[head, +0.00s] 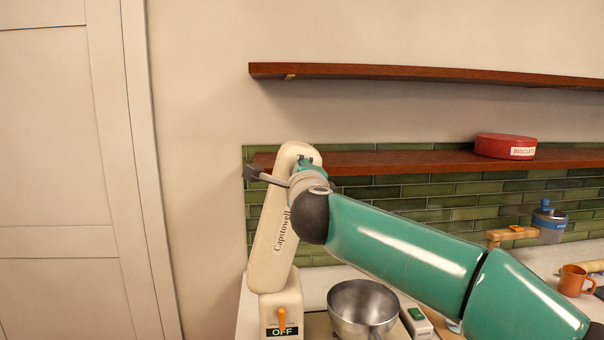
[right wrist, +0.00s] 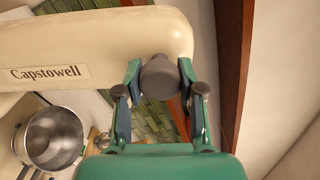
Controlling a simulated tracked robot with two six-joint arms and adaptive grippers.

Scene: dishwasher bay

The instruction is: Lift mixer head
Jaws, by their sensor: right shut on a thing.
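The cream mixer head (head: 268,250), lettered "Capstowell", is tilted steeply up above its base (head: 282,302). The base has an orange lever (head: 282,319) and an "OFF" label. My right gripper (head: 303,161) is at the upper end of the raised head. In the right wrist view the gripper (right wrist: 159,78) has its fingers on both sides of a dark grey knob (right wrist: 160,84) at the end of the head (right wrist: 120,35). It is shut on this knob. The steel bowl (head: 362,302) stands beside the base. My left gripper is out of view.
A lower wooden shelf (head: 400,162) with a red round tin (head: 505,146) runs behind the raised head. A higher shelf (head: 420,74) is above. An orange mug (head: 573,280) stands on the counter at right. A white door (head: 60,170) is at left.

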